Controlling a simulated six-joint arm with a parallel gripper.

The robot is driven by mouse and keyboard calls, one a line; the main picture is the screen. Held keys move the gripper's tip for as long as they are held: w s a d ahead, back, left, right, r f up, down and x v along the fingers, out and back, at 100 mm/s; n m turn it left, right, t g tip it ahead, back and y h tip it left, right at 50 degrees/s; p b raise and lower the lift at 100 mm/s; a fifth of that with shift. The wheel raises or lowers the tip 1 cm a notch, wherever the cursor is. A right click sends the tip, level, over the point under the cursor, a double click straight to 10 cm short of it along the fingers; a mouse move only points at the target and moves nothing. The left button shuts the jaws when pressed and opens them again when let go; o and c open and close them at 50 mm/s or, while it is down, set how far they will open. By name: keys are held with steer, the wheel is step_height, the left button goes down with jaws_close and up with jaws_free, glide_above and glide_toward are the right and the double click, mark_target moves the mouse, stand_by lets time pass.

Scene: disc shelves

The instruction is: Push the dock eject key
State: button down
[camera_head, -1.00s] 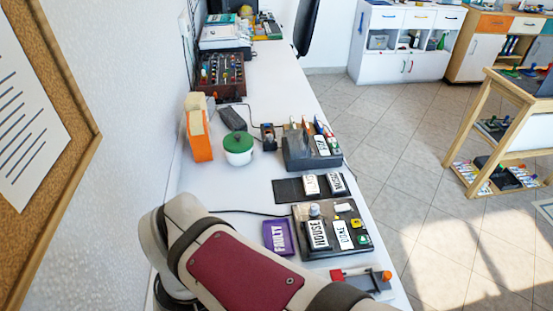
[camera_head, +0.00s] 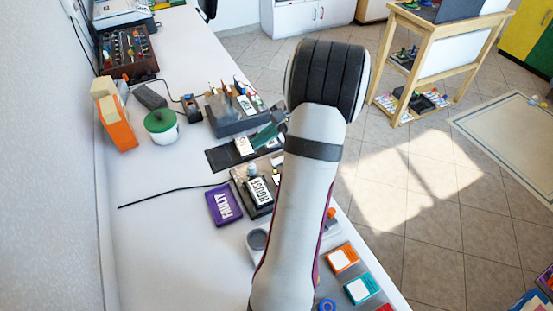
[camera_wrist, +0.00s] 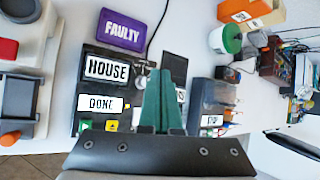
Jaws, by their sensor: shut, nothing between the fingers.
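The dock is a dark box in the wrist view (camera_wrist: 77,88), holding a black cartridge labelled HOUSE (camera_wrist: 106,68). A white DONE label (camera_wrist: 101,104) lies beside it. Near the dock's lower edge are a green key (camera_wrist: 86,124) and a yellow key with an upward eject-like mark (camera_wrist: 111,126). My gripper (camera_wrist: 161,73) has teal fingers pressed together, empty, right of the yellow key in that view and apart from it. In the head view my gripper (camera_head: 268,132) hangs beyond the dock (camera_head: 238,178), and my arm hides the keys.
A purple FAULTY cartridge (camera_wrist: 121,31) lies beside the dock. A dark rack (camera_wrist: 212,100) with labelled cartridges stands to the right in the wrist view. A green-lidded white pot (camera_head: 160,122) and an orange holder (camera_head: 116,118) stand near the wall.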

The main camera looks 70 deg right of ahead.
steer(key=s+d+f+m+t+h, duration=0.1)
steer(key=s+d+f+m+h, duration=0.1)
steer(key=s+d, duration=0.4)
steer(key=s+f+m, duration=0.1)
steer(key=s, duration=0.1)
steer(key=shift+s+d+f, duration=0.2)
steer(key=shift+s+d, duration=0.05)
steer(key=shift+s, duration=0.1)
steer(key=shift+f, duration=4.4)
steer(key=shift+f, duration=0.4)
steer(key=shift+f, duration=0.45)
steer(key=shift+r, duration=0.9)
